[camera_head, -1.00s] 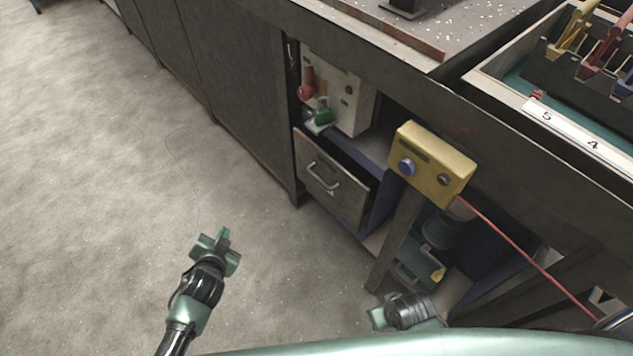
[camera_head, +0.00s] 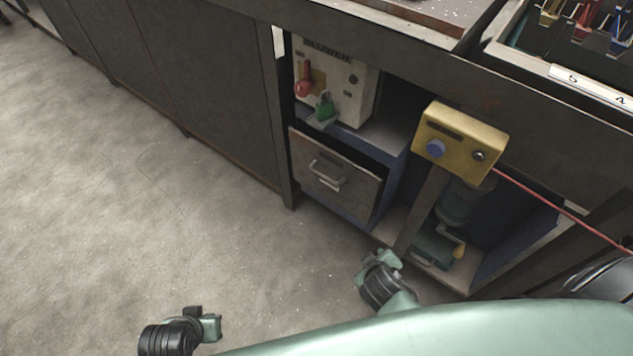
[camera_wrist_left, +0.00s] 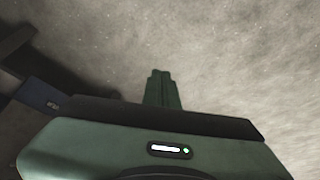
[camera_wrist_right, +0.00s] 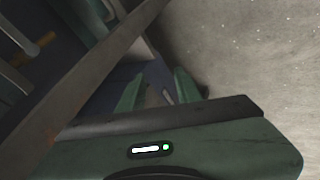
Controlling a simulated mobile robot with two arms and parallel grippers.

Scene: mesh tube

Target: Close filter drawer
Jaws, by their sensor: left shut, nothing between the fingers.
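The filter drawer (camera_head: 350,190) is a worn grey front with a metal bar handle (camera_head: 327,173), low in the cabinet under the bench. It stands partly pulled out, with a dark gap showing above its front. My left gripper (camera_head: 210,325) is over the floor, below and left of the drawer and well apart from it. Its fingers (camera_wrist_left: 162,90) are together and empty in the left wrist view. My right gripper (camera_head: 388,260) is below and right of the drawer, near the cabinet's post, not touching the drawer. Its fingers (camera_wrist_right: 158,88) are apart in the right wrist view.
A yellow control box (camera_head: 465,140) sits on a post (camera_head: 420,210) right of the drawer. A red cable (camera_head: 570,210) runs right. The floor (camera_head: 120,220) in front is clear.

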